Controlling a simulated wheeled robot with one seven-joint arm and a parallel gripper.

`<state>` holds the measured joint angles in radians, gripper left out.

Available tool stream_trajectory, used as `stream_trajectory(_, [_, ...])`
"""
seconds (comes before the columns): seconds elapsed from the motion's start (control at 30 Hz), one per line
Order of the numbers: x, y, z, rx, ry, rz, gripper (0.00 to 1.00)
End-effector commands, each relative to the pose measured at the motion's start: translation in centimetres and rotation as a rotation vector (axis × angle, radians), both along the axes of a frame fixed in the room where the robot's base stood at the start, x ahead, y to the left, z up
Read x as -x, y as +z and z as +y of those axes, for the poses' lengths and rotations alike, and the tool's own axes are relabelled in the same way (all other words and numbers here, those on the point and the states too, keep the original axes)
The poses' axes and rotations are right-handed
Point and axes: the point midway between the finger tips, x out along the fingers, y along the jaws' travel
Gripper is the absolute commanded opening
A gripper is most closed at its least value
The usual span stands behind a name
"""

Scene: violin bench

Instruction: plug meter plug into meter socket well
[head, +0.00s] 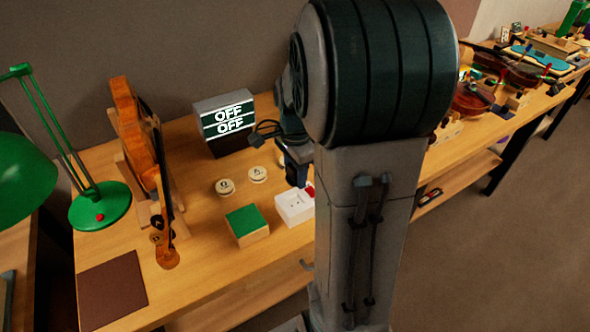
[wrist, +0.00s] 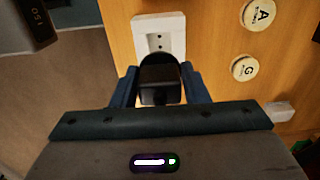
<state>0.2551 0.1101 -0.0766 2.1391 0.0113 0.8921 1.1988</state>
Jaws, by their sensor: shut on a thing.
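My gripper (wrist: 160,88) is shut on the black meter plug (wrist: 160,78), which sits between its two blue fingers. In the head view my gripper (head: 297,172) is above the bench, just behind the white socket block (head: 291,209). In the wrist view the white socket block (wrist: 174,22) shows beyond the plug, with two small dark holes in its face. The plug overlaps the block's near part in that view; its prongs are hidden, and I cannot tell whether it touches the block. The meter (head: 222,124) shows "OFF" twice.
Two round cream discs (head: 225,187) (head: 257,174) lie left of the socket block. A green-topped wooden block (head: 247,225) stands nearby. A violin (head: 140,130) on a stand and a green lamp (head: 99,205) are farther left. My arm hides part of the bench.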

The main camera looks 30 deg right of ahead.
Motion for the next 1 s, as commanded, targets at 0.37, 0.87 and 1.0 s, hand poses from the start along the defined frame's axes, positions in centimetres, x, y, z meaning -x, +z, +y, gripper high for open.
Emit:
stream_trajectory(0.37, [0.0, -3.3, 0.0, 0.0, 0.0, 0.001, 0.21])
stream_trajectory(0.87, [0.0, -5.7, 0.0, 0.0, 0.001, 0.0, 0.21])
stream_trajectory(1.0, [0.0, -5.7, 0.0, 0.0, 0.001, 0.0, 0.21])
